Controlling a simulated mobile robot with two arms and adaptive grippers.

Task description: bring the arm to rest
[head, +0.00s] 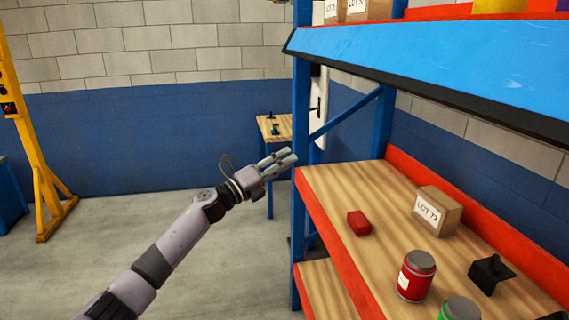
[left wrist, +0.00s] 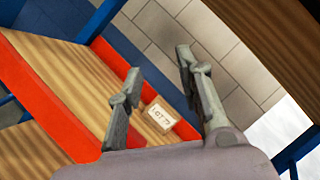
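My left arm reaches in from the lower left in the head view. Its left gripper (head: 279,160) hangs in the air just left of the shelf rack's blue upright. In the left wrist view the two fingers of the left gripper (left wrist: 159,64) stand apart with nothing held between them. The box on the shelf shows beyond them, at a distance. My right gripper is in neither view.
The rack's wooden shelf (head: 345,187) with an orange edge holds a cardboard box (head: 438,210), a red block (head: 359,222), a red jar (head: 416,276), a green jar (head: 460,308) and a black bracket (head: 491,274). A small table (head: 284,127) stands behind.

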